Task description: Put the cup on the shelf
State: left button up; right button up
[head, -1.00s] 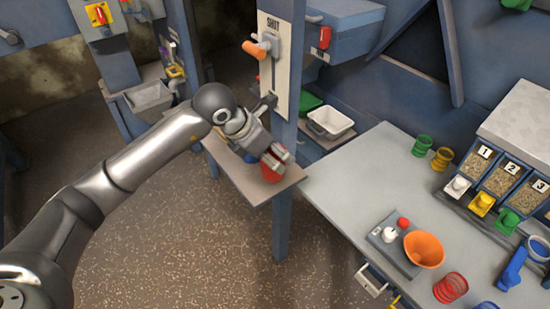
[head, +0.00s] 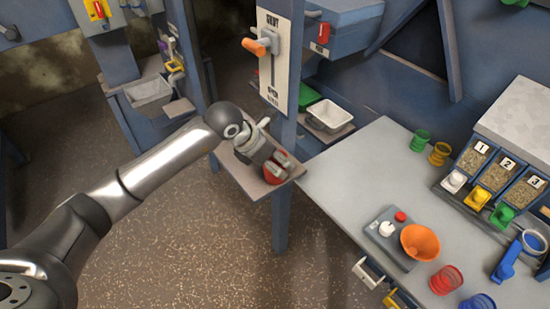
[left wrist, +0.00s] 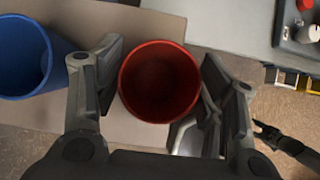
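A red cup (left wrist: 160,82) stands upright between the fingers of my left gripper (left wrist: 162,88) in the left wrist view. Both fingers lie against its sides. In the head view the cup (head: 273,176) shows partly behind my left gripper (head: 279,166), low over the small brown shelf (head: 249,184). I cannot tell whether its bottom touches the board. The shelf board also shows in the left wrist view (left wrist: 125,22). A blue cup (left wrist: 22,58) is to the left of the red one. A dark jointed part at the right may be my right gripper (left wrist: 265,133); its fingers are unclear.
A blue post (head: 281,215) stands at the shelf's right side, with a grey worktable (head: 345,180) beyond it. A white tub (head: 330,115) sits behind the post. Open floor lies in front.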

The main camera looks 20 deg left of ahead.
pick_arm(q)
jog(key=shift+o, duration=0.6)
jog(key=shift+r, duration=0.1)
